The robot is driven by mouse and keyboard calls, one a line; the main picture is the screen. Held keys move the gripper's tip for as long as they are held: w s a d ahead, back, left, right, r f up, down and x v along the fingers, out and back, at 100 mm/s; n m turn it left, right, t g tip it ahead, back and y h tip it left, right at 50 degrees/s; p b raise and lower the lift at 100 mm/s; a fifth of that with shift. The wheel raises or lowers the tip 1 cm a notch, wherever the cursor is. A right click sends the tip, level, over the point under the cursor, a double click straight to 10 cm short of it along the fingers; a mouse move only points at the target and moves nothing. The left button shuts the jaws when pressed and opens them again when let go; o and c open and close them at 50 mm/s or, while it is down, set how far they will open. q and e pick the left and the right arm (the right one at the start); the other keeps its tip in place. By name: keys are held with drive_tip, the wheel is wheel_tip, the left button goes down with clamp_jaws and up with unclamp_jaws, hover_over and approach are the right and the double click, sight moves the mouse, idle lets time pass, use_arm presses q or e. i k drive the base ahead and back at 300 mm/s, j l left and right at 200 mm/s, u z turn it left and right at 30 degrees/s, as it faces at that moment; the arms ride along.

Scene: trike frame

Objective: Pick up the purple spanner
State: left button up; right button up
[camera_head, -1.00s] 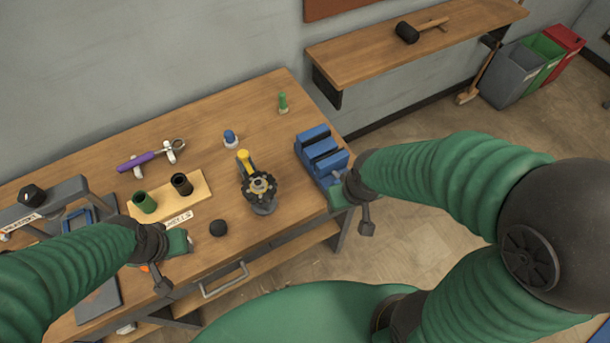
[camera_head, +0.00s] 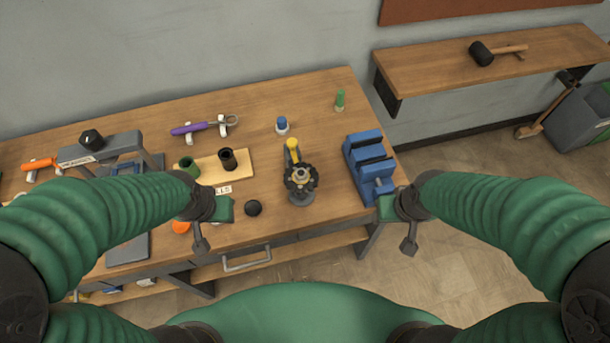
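The purple spanner (camera_head: 195,129) lies near the back of the wooden workbench, left of its middle. Its purple handle points left and its metal ring end points right. It rests on small white holders (camera_head: 222,130). My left gripper (camera_head: 222,209) is over the front part of the bench, in front of the spanner and well apart from it. My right gripper (camera_head: 386,208) is at the bench's right end, just in front of the blue vise. Neither gripper visibly holds anything, but I cannot make out the gap between the fingers of either one.
A wooden block (camera_head: 238,165) with a green and a black cup stands between the spanner and my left gripper. A gear assembly (camera_head: 300,178), a blue vise (camera_head: 368,165), a black ball (camera_head: 253,208) and a grey press (camera_head: 100,148) occupy the bench.

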sight(200, 126)
drive_tip(key=i+j+u, duration=0.1)
drive_tip(key=u, duration=0.35)
drive_tip(key=i+u, duration=0.1)
drive_tip(key=u, duration=0.35)
drive_tip(key=i+u, duration=0.15)
drive_tip(key=u, duration=0.3)
drive_tip(key=i+u, duration=0.1)
drive_tip(key=u, duration=0.3)
drive_tip(key=i+l+u, duration=0.1)
drive_tip(key=u, duration=0.35)
